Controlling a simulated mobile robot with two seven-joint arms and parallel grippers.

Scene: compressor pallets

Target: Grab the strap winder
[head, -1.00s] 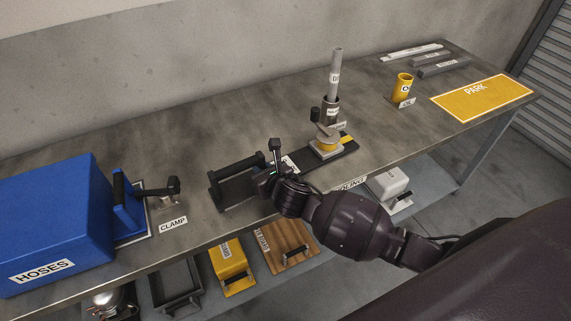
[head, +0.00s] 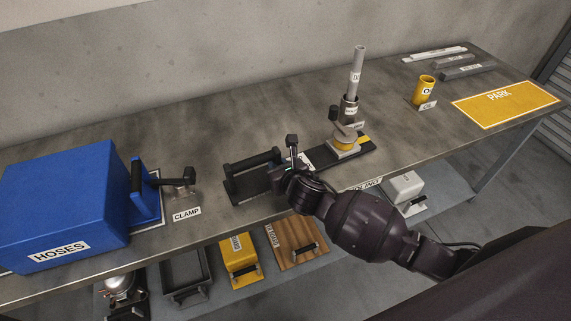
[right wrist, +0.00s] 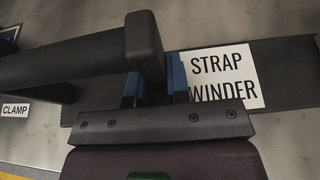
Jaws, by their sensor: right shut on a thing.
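The strap winder is a long dark plate (head: 311,162) on the bench, with a black bar handle (head: 250,162) at its left end and a yellow drum with a crank (head: 345,147) at its right end. In the right wrist view its white label (right wrist: 222,77) reads STRAP WINDER. My right gripper (head: 277,174) is at the right end of the handle. In the right wrist view its blue fingers (right wrist: 154,84) are shut on the handle's end post, below the elbow of the bar (right wrist: 145,42). The post is partly hidden. My left gripper is not in view.
A blue HOSES box (head: 65,200) and a clamp (head: 178,181) stand to the left. A grey tube (head: 357,70) stands behind the drum. A yellow cup (head: 424,90) and an empty yellow PARK mat (head: 505,104) lie to the right. A lower shelf holds several items.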

